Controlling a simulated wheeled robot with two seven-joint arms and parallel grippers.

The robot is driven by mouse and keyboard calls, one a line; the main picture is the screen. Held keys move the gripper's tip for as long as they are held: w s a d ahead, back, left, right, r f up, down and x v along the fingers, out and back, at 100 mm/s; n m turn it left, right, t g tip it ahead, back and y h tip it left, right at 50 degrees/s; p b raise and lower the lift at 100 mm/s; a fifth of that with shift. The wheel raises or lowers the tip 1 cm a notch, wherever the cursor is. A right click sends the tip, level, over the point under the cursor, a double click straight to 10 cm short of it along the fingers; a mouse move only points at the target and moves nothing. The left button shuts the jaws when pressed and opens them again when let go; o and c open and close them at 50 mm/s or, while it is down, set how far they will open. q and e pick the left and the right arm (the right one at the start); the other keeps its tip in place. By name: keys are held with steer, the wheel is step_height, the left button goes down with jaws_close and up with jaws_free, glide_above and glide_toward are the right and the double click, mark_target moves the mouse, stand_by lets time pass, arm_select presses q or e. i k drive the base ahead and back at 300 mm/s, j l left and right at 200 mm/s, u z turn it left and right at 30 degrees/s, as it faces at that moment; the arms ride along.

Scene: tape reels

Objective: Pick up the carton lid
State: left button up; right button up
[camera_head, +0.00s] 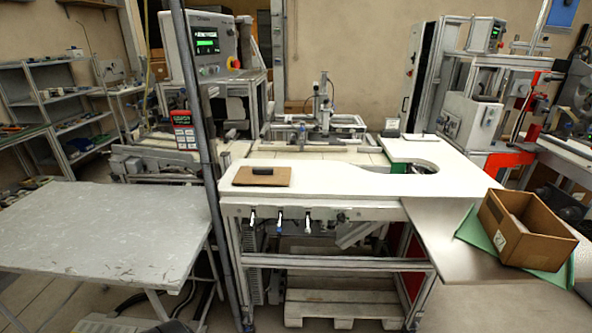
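A flat brown cardboard piece (262,181), which looks like the carton lid, lies on the left part of the white worktop (345,181). A small black block or handle (263,170) sits on its upper side. An open brown carton (527,238) stands tilted in the picture at the right, on a green sheet or tray (473,235). Something pale lies inside the carton, too dark to make out. Neither of my grippers shows in this view.
A grey table (105,235) stands at the left, its top bare. A metal post (203,130) rises between it and the worktop. Machines with a control panel (207,45) stand behind. The worktop right of the cardboard is clear up to a round cutout.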

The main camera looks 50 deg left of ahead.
mark_target(247, 175)
steer(key=u, duration=1.75)
